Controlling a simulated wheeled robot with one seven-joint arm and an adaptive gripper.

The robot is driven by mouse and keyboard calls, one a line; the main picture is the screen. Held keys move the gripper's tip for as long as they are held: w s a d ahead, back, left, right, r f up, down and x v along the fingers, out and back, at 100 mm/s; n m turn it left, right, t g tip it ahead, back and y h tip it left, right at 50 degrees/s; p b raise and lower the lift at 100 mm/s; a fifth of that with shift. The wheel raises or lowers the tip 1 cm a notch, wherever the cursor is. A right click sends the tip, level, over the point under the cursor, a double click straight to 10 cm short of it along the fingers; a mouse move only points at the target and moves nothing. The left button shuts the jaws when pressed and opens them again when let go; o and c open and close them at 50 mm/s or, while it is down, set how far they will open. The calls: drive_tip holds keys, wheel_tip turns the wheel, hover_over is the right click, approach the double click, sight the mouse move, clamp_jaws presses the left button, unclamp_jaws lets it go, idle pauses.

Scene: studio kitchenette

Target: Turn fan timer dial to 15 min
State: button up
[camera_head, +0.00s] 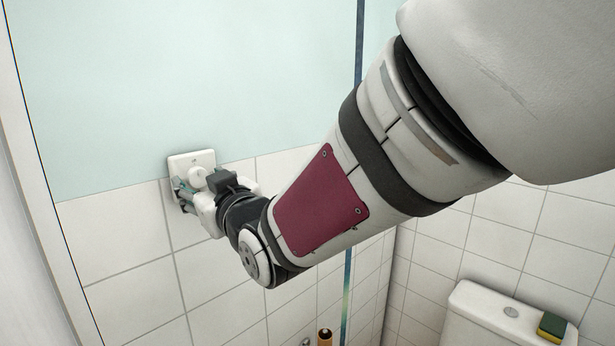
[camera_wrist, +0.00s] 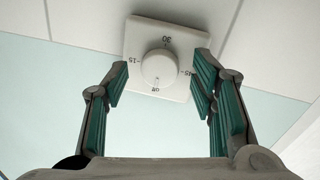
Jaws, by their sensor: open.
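The fan timer dial (camera_wrist: 158,68) is a round white knob on a square white wall plate (camera_wrist: 137,33). In the wrist view the plate is marked 30 at the top, 15 at the left, 45 at the right and off at the bottom. A small mark on the knob's lower edge faces off. In the head view the knob (camera_head: 197,179) and plate (camera_head: 192,160) are partly covered by my gripper (camera_head: 188,190). My gripper (camera_wrist: 162,82) is open, with green-padded fingers on either side of the knob. I see gaps between the fingers and the knob.
The plate sits where pale blue wall (camera_head: 130,90) meets white tiles (camera_head: 120,235). A vertical pipe (camera_head: 358,45) runs behind my arm. A white toilet cistern (camera_head: 490,315) with a green and yellow sponge (camera_head: 551,326) stands at lower right. A door frame edges the left.

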drive_tip(key=shift+w+a, duration=0.1)
drive_tip(key=shift+a, duration=0.05)
drive_tip(key=c, duration=1.1)
drive_tip(key=shift+c, duration=0.2)
drive_tip(key=shift+m, duration=0.3)
